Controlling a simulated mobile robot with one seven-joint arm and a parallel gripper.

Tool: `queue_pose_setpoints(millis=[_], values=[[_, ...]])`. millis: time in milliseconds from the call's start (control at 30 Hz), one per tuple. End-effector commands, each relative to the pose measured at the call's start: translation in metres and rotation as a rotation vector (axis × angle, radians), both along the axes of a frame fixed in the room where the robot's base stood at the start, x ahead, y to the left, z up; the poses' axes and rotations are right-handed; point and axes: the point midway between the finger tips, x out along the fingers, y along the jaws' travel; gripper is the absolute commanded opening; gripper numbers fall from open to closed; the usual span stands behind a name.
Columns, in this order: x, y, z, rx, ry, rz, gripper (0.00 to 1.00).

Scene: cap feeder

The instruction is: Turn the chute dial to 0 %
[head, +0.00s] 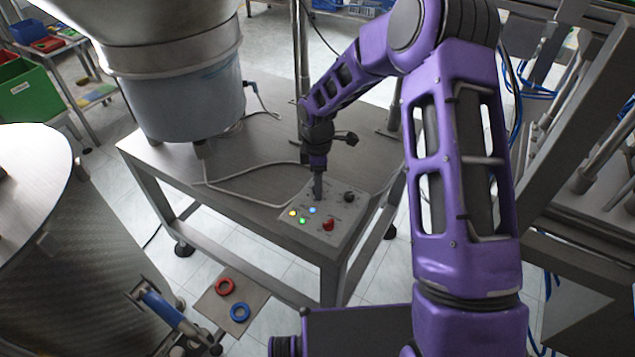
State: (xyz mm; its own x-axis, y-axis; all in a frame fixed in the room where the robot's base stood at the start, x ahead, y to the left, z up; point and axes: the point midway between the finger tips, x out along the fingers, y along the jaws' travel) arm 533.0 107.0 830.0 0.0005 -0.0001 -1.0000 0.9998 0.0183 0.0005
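The control panel (345,213) is a grey plate on the near right corner of the metal table. It carries a black dial (349,197), a red knob (328,225) and small yellow, green and blue lights. My gripper (318,194) points down over the panel's far left part, left of the black dial. Its fingertips are at or just above the panel; whether they touch something there is hidden. The fingers look close together, but I cannot tell whether they are shut on a knob. The dial markings are too small to read.
A large metal bowl feeder on a blue-grey drum (190,105) stands on the table (240,170) left of my arm. A grey cable runs across the table to the panel. A small plate (262,296) with red and blue rings is in front. Metal framing stands at right.

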Motion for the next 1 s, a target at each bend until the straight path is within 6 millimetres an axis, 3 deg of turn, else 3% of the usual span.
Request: queue_pose_setpoints(millis=[167,333,800,1000], values=[[0.0,0.0,0.002,0.0,0.0,-0.001,0.63],[0.001,0.0,0.022,0.0,-0.003,0.0,0.63],[0.001,0.0,0.133,0.001,-0.004,-0.001,0.63],[0.001,0.0,0.164,0.001,-0.003,-0.001,0.63]])
